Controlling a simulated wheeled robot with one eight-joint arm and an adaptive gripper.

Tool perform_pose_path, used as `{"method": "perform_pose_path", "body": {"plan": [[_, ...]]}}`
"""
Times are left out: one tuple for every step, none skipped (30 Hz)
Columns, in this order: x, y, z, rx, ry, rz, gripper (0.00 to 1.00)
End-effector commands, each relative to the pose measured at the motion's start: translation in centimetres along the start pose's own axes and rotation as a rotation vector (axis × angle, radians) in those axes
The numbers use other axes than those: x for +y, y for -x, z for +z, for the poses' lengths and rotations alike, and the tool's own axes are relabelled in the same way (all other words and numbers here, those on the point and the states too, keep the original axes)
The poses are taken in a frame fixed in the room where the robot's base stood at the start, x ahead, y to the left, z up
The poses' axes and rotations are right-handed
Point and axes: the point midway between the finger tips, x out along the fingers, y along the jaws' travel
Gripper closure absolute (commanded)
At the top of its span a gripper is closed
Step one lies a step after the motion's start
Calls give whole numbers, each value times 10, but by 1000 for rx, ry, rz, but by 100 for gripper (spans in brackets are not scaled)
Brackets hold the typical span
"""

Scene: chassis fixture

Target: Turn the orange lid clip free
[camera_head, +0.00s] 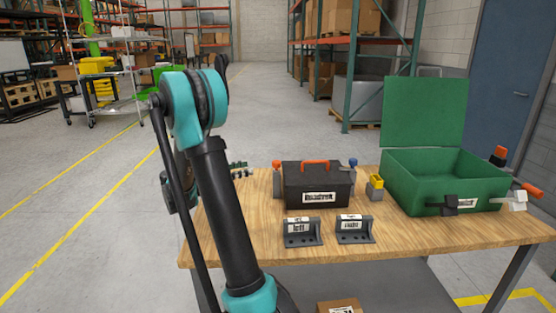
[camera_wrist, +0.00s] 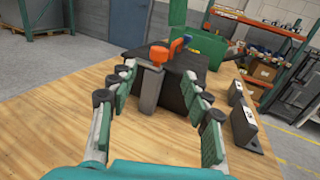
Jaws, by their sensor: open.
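The orange lid clip (camera_head: 276,164) tops a grey post (camera_head: 277,184) at the left side of a black box (camera_head: 316,186) with an orange handle (camera_head: 315,162). In the wrist view the orange clip (camera_wrist: 158,53) and its grey post (camera_wrist: 150,88) stand upright between the spread fingers of my gripper (camera_wrist: 158,71). My gripper is open and holds nothing. I see no clear contact with the post. In the head view my gripper (camera_head: 239,169) is left of the box, partly hidden behind my arm. A blue clip (camera_head: 353,163) is at the box's right side.
Two brackets, labelled left (camera_head: 302,233) and right (camera_head: 354,230), stand in front of the box. A yellow-topped grey block (camera_head: 375,187) and an open green case (camera_head: 443,183) are to the right. The front left of the wooden table (camera_head: 222,233) is bare.

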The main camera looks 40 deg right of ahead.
Motion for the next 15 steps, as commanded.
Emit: {"method": "perform_pose_path", "body": {"plan": [[-1,-4,0,0,0,-3,51],[-1,-7,0,0,0,-3,51],[0,-12,0,0,0,-3,51],[0,-17,0,0,0,-3,51],[-1,-22,0,0,0,-4,51],[-1,-29,0,0,0,-4,51],[-1,-35,0,0,0,-4,51],[-1,-41,0,0,0,-5,51],[-1,-49,0,0,0,-4,51],[-1,-55,0,0,0,-4,51],[-1,-61,0,0,0,-4,51],[-1,-69,0,0,0,-3,51],[-1,-75,0,0,0,-4,51],[-1,-81,0,0,0,-3,51],[-1,-89,0,0,0,-4,51]]}}
